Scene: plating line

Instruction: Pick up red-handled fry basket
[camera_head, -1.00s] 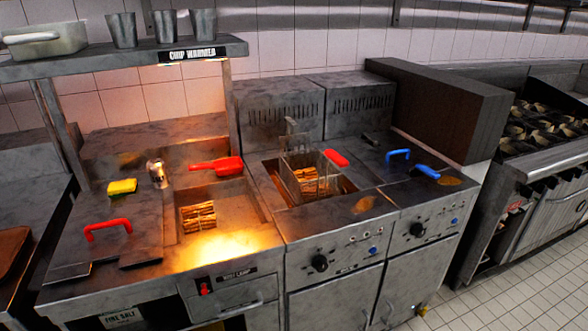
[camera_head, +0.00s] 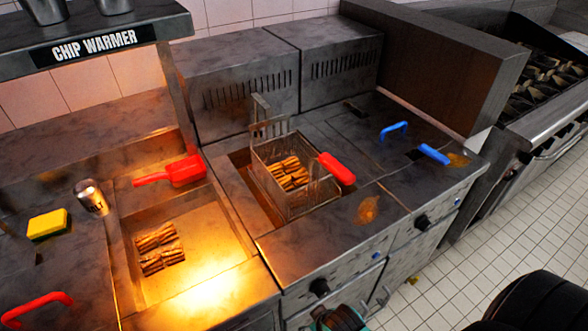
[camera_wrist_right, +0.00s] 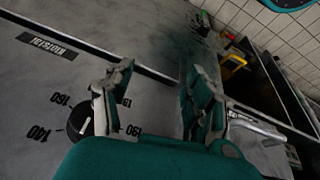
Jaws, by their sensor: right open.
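The red-handled fry basket (camera_head: 275,200) is a wire basket holding fries. It sits in the fryer well in the middle of the head view, and its red handle (camera_head: 337,168) points right. My right gripper (camera_wrist_right: 160,100) is open and empty in the right wrist view, in front of a grey panel with a black dial. The basket is not visible in that view. A teal and black part of mine shows at the bottom edge of the head view, below and apart from the basket. My left gripper is not in view.
A yellow sponge (camera_head: 47,224) and metal shaker (camera_head: 91,197) stand further left. A lid with a blue handle (camera_head: 394,131) is right of the basket.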

